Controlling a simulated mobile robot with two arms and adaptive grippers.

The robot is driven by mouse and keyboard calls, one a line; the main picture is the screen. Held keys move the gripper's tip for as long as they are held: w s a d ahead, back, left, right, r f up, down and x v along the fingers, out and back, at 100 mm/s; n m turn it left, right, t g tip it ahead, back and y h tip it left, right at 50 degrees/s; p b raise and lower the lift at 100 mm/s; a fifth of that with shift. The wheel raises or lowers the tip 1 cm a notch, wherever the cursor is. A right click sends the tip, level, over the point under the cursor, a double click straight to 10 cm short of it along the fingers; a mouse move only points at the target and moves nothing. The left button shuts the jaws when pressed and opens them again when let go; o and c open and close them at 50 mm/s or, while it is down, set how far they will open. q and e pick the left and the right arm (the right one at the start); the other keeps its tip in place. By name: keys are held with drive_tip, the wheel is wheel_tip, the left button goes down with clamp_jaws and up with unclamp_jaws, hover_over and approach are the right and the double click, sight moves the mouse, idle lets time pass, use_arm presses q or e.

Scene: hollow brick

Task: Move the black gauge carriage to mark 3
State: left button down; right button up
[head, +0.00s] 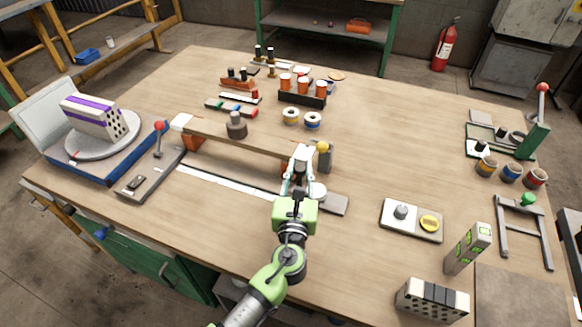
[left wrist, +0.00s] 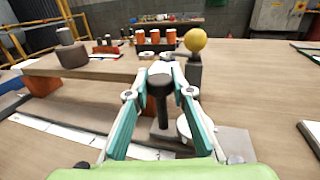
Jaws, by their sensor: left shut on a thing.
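The black gauge carriage (left wrist: 160,88) shows in the left wrist view as a dark upright post with a rounded top. My left gripper (head: 300,165) is shut on this post, one teal finger on each side; the fingers also show in the left wrist view (left wrist: 162,78). In the head view the gripper hides the carriage. The white scale strip (head: 226,183) runs to the left of the carriage, along the front of a wooden beam. Its mark numbers are too small to read. A pale round disc (head: 318,190) lies beside the gripper. My right gripper is not in view.
The wooden beam (head: 265,141) stands just behind the strip with a dark weight (head: 236,128) on it. A dark post with a yellow ball (head: 323,149) is close behind the gripper. A lever base (head: 150,176) lies at the strip's left.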

use_arm(q)
drive_tip(key=shift+s+d, duration=0.1)
drive_tip(key=shift+d, duration=0.1)
drive_tip(key=c, duration=1.8)
unclamp_jaws()
drive_tip(key=shift+d, duration=0.1)
drive_tip(key=shift+o, duration=0.2)
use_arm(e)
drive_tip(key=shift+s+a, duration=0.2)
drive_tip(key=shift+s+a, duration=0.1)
use_arm(q)
drive_tip(key=s+a, duration=0.1)
drive_tip(key=s, duration=1.1)
